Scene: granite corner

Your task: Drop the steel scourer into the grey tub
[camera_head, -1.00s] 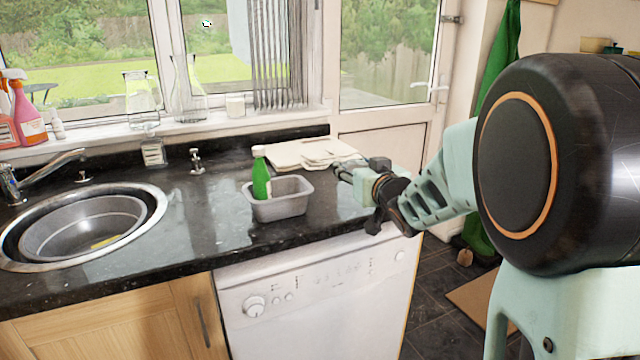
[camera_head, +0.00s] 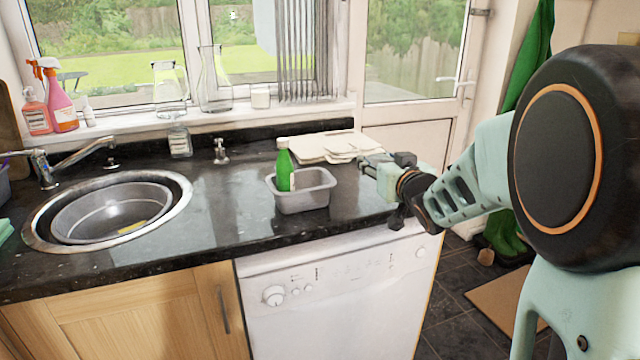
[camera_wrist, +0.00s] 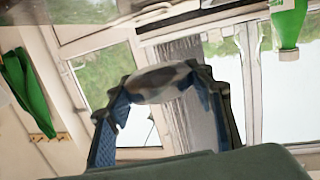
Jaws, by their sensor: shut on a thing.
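The small grey tub (camera_head: 303,199) stands on the dark worktop, above the white appliance, in the head view. A green bottle (camera_head: 283,166) rises from its left part and seems to stand inside it. My gripper (camera_head: 366,162) is to the right of the tub, apart from it and a little above the worktop. In the wrist view my gripper (camera_wrist: 160,88) is shut on a rounded greyish thing, seemingly the steel scourer (camera_wrist: 158,78), between its fingertips. The scourer cannot be made out in the head view.
Pale flat boards or cloths (camera_head: 322,146) lie behind the tub near the gripper. A round sink (camera_head: 180,205) holding a grey basin (camera_head: 75,222) is at left. Glass vessels and spray bottles (camera_head: 62,98) line the sill. Worktop between sink and tub is clear.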

